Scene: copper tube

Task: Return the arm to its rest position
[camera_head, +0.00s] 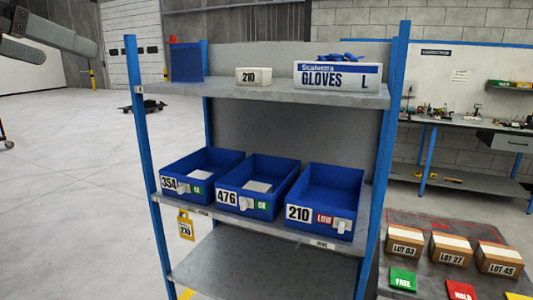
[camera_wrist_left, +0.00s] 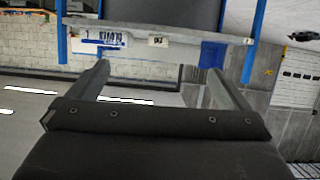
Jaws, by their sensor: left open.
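My left gripper (camera_head: 68,52) shows at the upper left corner of the head view, high up and left of the shelf rack. In the left wrist view, my left gripper (camera_wrist_left: 159,70) has its two fingers spread wide apart. Nothing is held between them. That view is upside down, with the rack's top shelf (camera_wrist_left: 175,34) beyond the fingers. My right gripper is in neither view.
The blue-posted rack (camera_head: 143,120) holds a glove box (camera_head: 337,82) and a small 210 box (camera_head: 253,76) on top. Three blue bins (camera_head: 331,190) stand below. A table with lot boxes (camera_head: 450,250) is at right. The floor (camera_head: 70,190) at left is mostly clear.

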